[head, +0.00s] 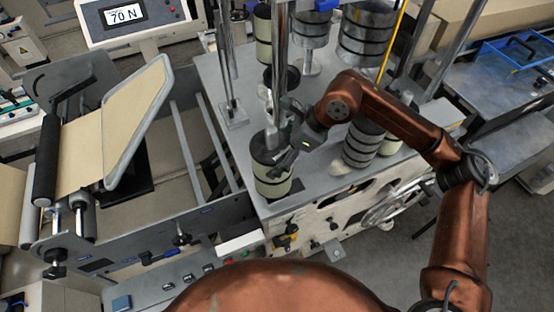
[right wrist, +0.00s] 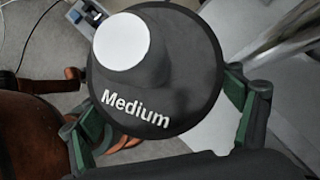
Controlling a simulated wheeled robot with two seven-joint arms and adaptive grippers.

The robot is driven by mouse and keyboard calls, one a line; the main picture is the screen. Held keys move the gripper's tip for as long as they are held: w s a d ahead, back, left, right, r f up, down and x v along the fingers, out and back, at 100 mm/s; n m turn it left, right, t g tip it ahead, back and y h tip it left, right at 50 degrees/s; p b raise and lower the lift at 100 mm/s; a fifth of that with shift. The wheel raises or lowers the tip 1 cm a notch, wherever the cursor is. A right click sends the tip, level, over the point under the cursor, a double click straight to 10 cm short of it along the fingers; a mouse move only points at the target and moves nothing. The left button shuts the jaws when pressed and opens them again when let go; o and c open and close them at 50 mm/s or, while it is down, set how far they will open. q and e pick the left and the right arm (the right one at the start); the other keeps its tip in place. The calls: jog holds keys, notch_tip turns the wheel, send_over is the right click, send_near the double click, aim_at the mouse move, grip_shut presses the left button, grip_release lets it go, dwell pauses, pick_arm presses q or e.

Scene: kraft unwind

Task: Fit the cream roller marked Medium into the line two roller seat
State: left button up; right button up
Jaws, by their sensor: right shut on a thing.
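The cream roller marked Medium (head: 272,187) has dark bands and stands upright at the front left corner of the grey machine top in the head view. Its dark end cap (right wrist: 180,85), with white "Medium" lettering and a pale round hub, fills the middle of the right wrist view. My right gripper (head: 283,150) is shut on its upper part, with green-padded fingers on both sides of the cap in the right wrist view (right wrist: 158,118). I cannot tell whether the roller's base touches the top. I cannot pick out the line two roller seat. My left gripper is not in view.
Another cream roller (head: 263,35) and grey rollers (head: 366,32) are farther back among metal posts (head: 228,70). A paper web frame (head: 135,120) is at left. A display (head: 125,14) reads 70 N.

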jog(key=shift+w+f, duration=0.25)
notch_tip(320, 180, down, 3)
jog(key=shift+f, duration=0.1)
jog(key=shift+w, duration=0.1)
jog(key=o, duration=2)
jog(key=shift+f, duration=0.2)
jog(key=v, duration=1.2)
jog(key=shift+r, duration=0.15)
